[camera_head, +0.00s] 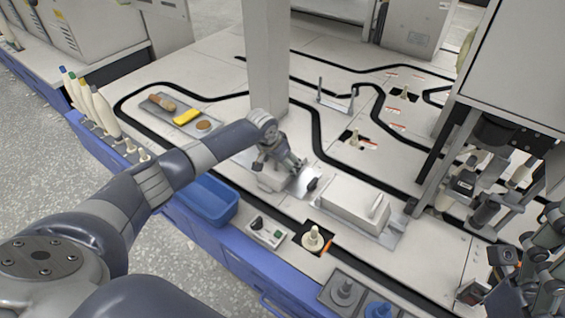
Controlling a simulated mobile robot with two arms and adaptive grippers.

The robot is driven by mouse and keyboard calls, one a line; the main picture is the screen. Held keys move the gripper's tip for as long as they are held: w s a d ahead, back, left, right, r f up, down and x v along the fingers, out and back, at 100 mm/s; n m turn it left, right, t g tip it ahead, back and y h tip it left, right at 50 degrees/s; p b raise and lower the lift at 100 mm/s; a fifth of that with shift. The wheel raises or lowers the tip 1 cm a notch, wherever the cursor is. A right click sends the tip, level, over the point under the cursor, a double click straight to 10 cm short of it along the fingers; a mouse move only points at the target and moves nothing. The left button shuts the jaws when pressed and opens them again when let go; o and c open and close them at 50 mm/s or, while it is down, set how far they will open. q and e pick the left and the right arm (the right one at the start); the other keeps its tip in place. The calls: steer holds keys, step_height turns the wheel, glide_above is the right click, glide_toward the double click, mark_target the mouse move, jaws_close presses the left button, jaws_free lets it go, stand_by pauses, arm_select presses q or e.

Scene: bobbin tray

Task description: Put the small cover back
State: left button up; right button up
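My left arm reaches in from the left, and its gripper (277,168) points down at a small whitish cover (270,181) on the machine table. The cover sits beside a shiny metal plate (303,184). The gripper's fingers overlap the cover's top, so I cannot tell whether they are closed on it or only touching it. A larger whitish box-shaped cover (352,202) with a handle on top stands to the right. My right gripper (490,274) is at the lower right edge, its fingertips apart and nothing seen between them.
A blue bin (208,201) hangs at the table's front edge. A switch box (267,232) and a bobbin in a dark square opening (313,239) lie in front. A grey tray (165,105) holds several items at the back left. A pillar (267,60) stands behind my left gripper.

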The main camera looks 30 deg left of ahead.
arm_select(q)
steer(key=o, duration=1.5)
